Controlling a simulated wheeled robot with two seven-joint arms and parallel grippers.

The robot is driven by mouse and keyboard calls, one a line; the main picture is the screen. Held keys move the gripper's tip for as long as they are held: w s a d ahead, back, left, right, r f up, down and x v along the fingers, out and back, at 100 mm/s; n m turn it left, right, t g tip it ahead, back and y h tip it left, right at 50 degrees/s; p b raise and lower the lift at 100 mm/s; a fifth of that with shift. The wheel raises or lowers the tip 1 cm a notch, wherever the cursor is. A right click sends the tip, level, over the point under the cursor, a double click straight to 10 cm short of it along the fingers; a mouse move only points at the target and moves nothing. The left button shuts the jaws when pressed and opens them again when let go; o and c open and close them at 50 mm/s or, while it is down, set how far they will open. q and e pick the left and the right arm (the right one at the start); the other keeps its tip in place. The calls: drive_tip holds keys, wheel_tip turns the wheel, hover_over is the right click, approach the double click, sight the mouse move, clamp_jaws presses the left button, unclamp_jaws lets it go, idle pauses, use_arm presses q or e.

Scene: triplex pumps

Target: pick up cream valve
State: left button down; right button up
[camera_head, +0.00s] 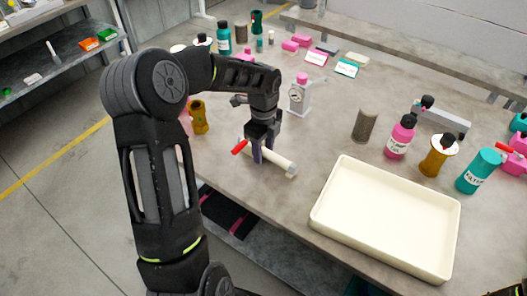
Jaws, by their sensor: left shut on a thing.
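The cream valve (279,162) is a pale tube with a red lever handle (239,147) at its left end. It lies low over the grey table near its front edge. My left gripper (261,153) comes down from above and is shut on the valve's middle, between the red handle and the right end. I cannot tell whether the valve touches the table. The part of the valve between the fingers is hidden.
A large empty cream tray (385,215) stands right of the valve. A white and pink device (299,96) and a grey mesh cylinder (364,126) stand behind. A pink bottle (400,138), an amber part (438,155) and a teal bottle (479,171) stand at right.

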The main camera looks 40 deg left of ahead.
sight(264, 149)
use_arm(q)
drive_tip(key=shift+r, duration=0.2)
wheel_tip(264, 149, up, 10)
drive_tip(key=shift+f, duration=0.1)
idle(0.4)
